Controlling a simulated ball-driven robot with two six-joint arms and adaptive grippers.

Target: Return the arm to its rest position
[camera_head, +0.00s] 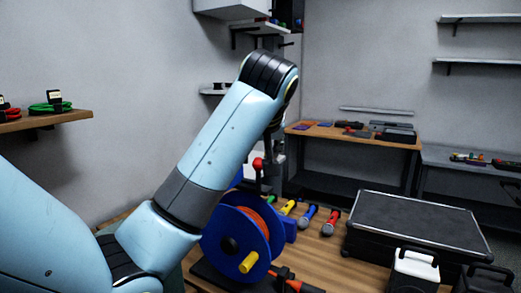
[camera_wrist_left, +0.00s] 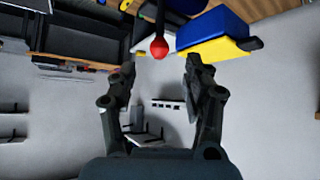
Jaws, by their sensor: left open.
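My left arm rises from the lower left in the head view and bends down at the wrist. My left gripper (camera_head: 272,178) hangs beyond the forearm above the wooden table, small and partly hidden there. In the left wrist view the gripper (camera_wrist_left: 160,72) has its two fingers apart with nothing between them. A red ball-shaped knob (camera_head: 257,163) is close to the gripper in the head view; it also shows just past the fingertips in the left wrist view (camera_wrist_left: 158,47). Whether they touch, I cannot tell. My right gripper is not in view.
A black case (camera_head: 415,220) is to the right. A wall shelf (camera_head: 70,117) holds coiled cables at left.

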